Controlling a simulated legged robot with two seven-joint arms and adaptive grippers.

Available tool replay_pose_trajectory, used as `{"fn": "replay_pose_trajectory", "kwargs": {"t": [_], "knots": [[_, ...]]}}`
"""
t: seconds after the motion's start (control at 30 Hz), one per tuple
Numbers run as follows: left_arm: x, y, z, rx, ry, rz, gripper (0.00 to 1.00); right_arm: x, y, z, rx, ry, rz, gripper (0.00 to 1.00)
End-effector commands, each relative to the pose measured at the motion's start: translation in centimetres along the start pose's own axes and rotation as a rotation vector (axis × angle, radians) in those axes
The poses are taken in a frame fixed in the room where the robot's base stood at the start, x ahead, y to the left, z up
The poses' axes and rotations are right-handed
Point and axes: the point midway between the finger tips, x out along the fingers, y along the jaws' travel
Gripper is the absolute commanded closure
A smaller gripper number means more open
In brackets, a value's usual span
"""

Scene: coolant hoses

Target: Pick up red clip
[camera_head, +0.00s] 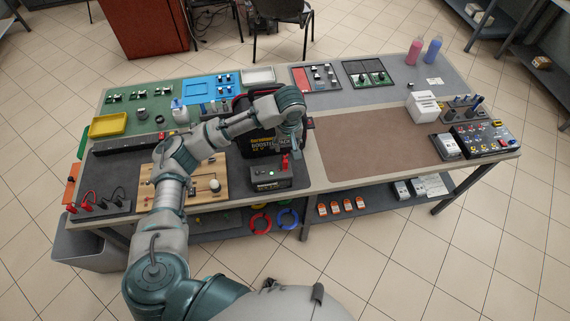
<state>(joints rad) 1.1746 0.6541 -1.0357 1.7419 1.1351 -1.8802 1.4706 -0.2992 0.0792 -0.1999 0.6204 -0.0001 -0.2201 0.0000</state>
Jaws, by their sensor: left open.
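A small red clip (285,163) stands upright at the right end of a grey box (268,177) near the table's front edge. My left arm reaches in from the lower left and over the table. My left gripper (292,148) points down just above the red clip, in front of the right side of a black booster pack (258,143). The gripper is open; its fingers are small and dark here, and I cannot tell whether they touch the clip. Other red clip-like pieces (103,203) sit on a dark strip at the front left. My right gripper is not in view.
A wooden board (211,186) with knobs lies left of the grey box, partly behind my arm. A yellow tray (108,125) and a blue tray (212,86) stand farther back. The brown mat (380,140) on the right is clear.

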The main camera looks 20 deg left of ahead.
Motion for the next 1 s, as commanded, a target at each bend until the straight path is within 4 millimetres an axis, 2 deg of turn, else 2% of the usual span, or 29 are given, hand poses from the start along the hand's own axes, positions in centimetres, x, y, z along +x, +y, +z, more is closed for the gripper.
{"fn": "replay_pose_trajectory", "kwargs": {"t": [0.2, 0.4, 0.67, 0.9, 1.0], "knots": [[5.4, -0.1, 0.1, 0.000, -0.003, -0.003, 0.50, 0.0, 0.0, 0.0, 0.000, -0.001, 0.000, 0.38], [9.2, 0.0, 0.1, 0.003, -0.001, 0.000, 0.50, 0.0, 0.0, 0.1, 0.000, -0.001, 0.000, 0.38], [11.5, -0.1, 0.0, 0.003, 0.000, 0.000, 0.50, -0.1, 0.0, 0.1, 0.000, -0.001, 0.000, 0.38], [15.1, -0.3, -0.2, 0.004, 0.001, 0.001, 0.50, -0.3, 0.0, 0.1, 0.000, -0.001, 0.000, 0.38], [15.8, -0.3, -0.2, 0.005, 0.001, 0.002, 0.50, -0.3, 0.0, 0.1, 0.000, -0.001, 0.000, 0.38]]}}
